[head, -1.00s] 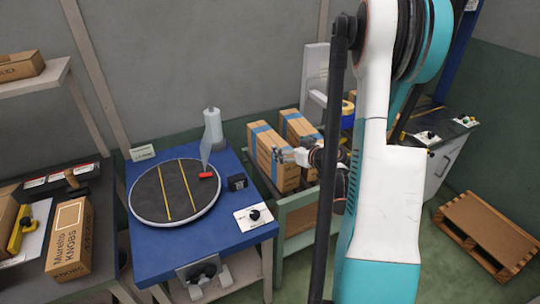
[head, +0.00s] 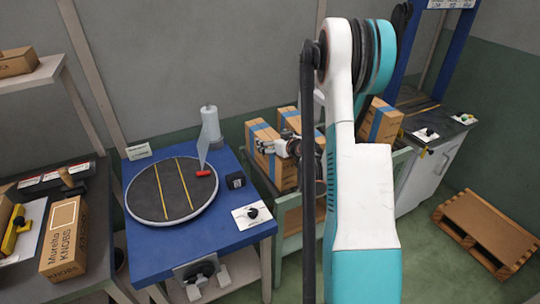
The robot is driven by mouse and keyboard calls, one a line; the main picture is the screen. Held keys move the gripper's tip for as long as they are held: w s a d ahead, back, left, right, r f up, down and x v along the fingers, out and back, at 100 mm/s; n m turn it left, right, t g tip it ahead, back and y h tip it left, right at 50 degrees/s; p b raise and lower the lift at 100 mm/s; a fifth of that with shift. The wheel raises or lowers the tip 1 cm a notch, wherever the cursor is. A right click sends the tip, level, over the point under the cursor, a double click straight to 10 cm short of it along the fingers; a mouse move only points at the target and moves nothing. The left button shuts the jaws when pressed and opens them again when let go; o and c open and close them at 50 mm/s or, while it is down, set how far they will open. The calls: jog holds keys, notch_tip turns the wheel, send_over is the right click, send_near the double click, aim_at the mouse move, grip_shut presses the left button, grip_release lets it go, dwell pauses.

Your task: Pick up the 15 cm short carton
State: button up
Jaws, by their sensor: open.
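Several brown cartons with blue tape stand on a green-framed bench right of the blue table. A left one (head: 285,177) and one behind it (head: 289,121) are partly covered by my gripper and arm. Another taped carton (head: 379,123) stands right of my arm. No size label can be read, so I cannot tell which is the 15 cm short carton. My gripper (head: 264,147) is open and empty, its fingers pointing left, in front of the left carton's upper part. Whether it touches the carton cannot be told.
A blue table (head: 150,262) holds a round turntable (head: 160,205), a bottle (head: 211,125) and a control knob box (head: 252,213). A "Muretto KNOBS" carton (head: 64,240) lies on the left bench, another carton (head: 16,62) on a shelf. A wooden pallet (head: 485,232) lies at right.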

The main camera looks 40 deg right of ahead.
grip_shut()
dwell(0.3)
jog(key=shift+r, duration=0.2)
